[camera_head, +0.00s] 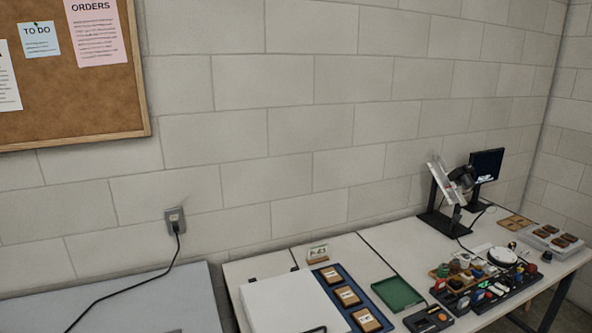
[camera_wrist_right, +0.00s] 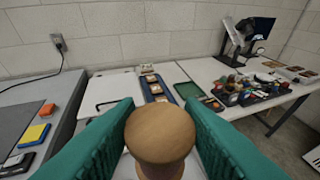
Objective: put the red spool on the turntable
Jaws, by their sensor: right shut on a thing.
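My right gripper (camera_wrist_right: 160,140) shows in the right wrist view, its two green fingers shut on a brown, spool-shaped thing (camera_wrist_right: 160,133) with a wide round top. It looks wood-brown rather than clearly red, and its lower part is hidden. A white round disc (camera_head: 502,256), which looks like the turntable, sits on the right-hand table in the head view, far from the held thing. Small reddish things stand near it, too small to tell whether one is a spool. My left gripper is in neither view.
The white table holds a blue tray (camera_head: 362,319) with several brown blocks, a green tray (camera_head: 398,294), black trays (camera_head: 508,288) of small parts, and a stand (camera_head: 437,213) with a monitor (camera_head: 487,165). A grey table (camera_head: 150,300) is at left.

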